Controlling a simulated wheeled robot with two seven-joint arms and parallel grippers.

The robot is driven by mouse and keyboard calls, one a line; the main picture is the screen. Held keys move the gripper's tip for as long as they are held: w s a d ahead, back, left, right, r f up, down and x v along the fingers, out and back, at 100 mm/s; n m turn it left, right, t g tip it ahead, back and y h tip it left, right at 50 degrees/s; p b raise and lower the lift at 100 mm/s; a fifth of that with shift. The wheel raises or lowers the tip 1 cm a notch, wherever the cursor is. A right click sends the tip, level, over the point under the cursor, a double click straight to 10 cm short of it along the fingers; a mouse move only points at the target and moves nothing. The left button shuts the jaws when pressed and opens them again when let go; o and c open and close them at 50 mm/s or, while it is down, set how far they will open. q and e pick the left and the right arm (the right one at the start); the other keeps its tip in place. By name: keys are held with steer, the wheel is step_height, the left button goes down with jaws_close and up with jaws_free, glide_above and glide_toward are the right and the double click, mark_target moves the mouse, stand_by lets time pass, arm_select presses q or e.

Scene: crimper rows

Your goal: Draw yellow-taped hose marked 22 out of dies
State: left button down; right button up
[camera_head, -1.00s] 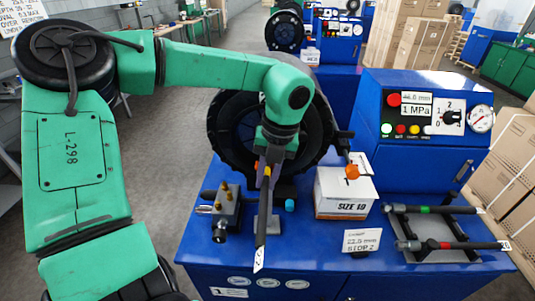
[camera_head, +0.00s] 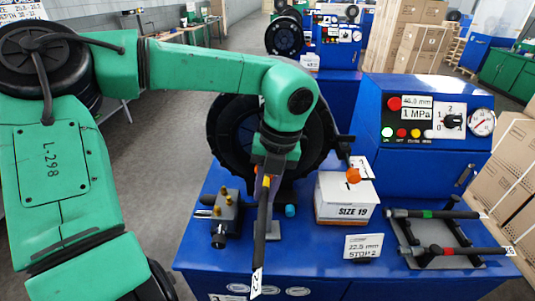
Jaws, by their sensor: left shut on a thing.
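My left gripper (camera_head: 272,158) is shut on the black hose (camera_head: 262,215), just by its yellow tape band (camera_head: 266,182). The hose points toward me, and its white end tag (camera_head: 257,282) seems to read 22. The black round crimper head (camera_head: 232,135) stands behind my gripper and wrist. My arm covers its middle, so I cannot see the dies or whether the hose's far end is inside them. My right gripper is not in view.
A brass-fitted valve block (camera_head: 226,218) stands left of the hose. The SIZE 19 box (camera_head: 345,196), a 22.5 mm STOP 2 card (camera_head: 362,246) and a rack (camera_head: 436,235) with green-taped (camera_head: 428,214) and red-taped (camera_head: 446,251) hoses are to the right. The control panel (camera_head: 425,118) reads 1 MPa.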

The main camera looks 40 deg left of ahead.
mark_target(265, 194)
arm_select(q)
steer(key=shift+r+p, duration=1.55)
steer(key=shift+r, duration=1.45)
steer(key=shift+f, duration=0.1)
